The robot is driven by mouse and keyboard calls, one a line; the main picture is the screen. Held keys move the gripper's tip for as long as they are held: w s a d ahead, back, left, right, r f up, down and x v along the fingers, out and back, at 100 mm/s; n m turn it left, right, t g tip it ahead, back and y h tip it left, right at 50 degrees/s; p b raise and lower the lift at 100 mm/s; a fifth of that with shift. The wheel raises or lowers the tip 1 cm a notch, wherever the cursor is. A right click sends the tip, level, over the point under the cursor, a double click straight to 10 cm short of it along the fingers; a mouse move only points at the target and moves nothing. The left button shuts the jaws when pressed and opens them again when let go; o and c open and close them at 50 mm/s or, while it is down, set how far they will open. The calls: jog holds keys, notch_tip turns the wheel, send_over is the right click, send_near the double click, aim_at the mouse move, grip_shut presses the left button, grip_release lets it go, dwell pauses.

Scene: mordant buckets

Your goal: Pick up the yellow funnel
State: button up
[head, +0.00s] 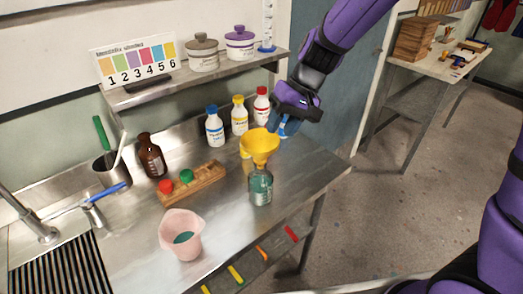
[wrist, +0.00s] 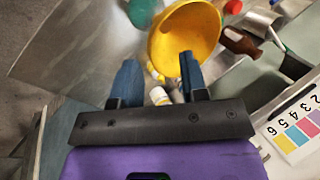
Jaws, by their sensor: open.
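The yellow funnel (head: 260,146) sits upright, wide mouth up, over the neck of a clear bottle (head: 260,186) holding teal liquid, near the right end of the steel counter.
White bottles with blue (head: 214,128), yellow (head: 239,116) and red (head: 262,104) caps stand behind the funnel. A wooden rack (head: 193,183) with stoppers and a pink beaker (head: 181,236) are to the left. The counter's right end is clear.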

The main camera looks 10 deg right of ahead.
aim_at(273, 144)
jog(key=shift+w+x, duration=0.1)
jog(key=shift+x, duration=1.25)
jog(key=shift+w+x, duration=0.15)
jog(key=shift+x, duration=1.2)
jog(key=shift+d, duration=0.1)
jog(key=shift+c, duration=0.4)
grip_shut()
